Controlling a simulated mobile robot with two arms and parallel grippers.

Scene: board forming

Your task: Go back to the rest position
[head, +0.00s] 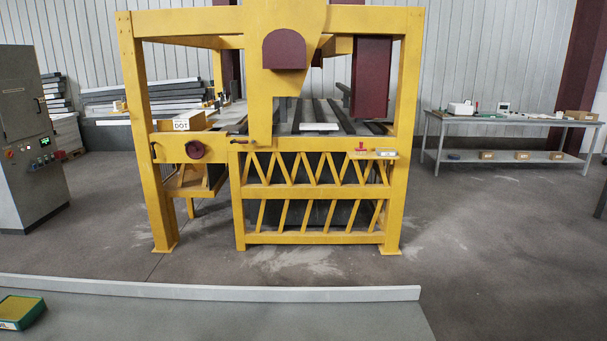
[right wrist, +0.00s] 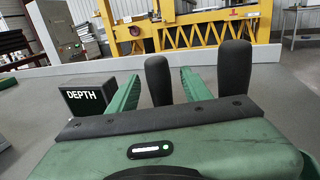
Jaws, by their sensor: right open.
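My right gripper (right wrist: 196,72) shows in the right wrist view, with its dark and green fingers apart and nothing between them. It points out over a grey surface toward the yellow machine, and touches nothing that I can see. Neither gripper shows in the head view, and my left gripper is in no view. The large yellow machine frame (head: 314,194) stands ahead on the floor in the head view.
A grey table with a raised pale back edge (head: 210,291) lies in front of me. A green and yellow box (head: 20,312) sits at its left. A grey control cabinet (head: 28,140) stands left; a workbench (head: 510,119) stands right. Floor right of the machine is open.

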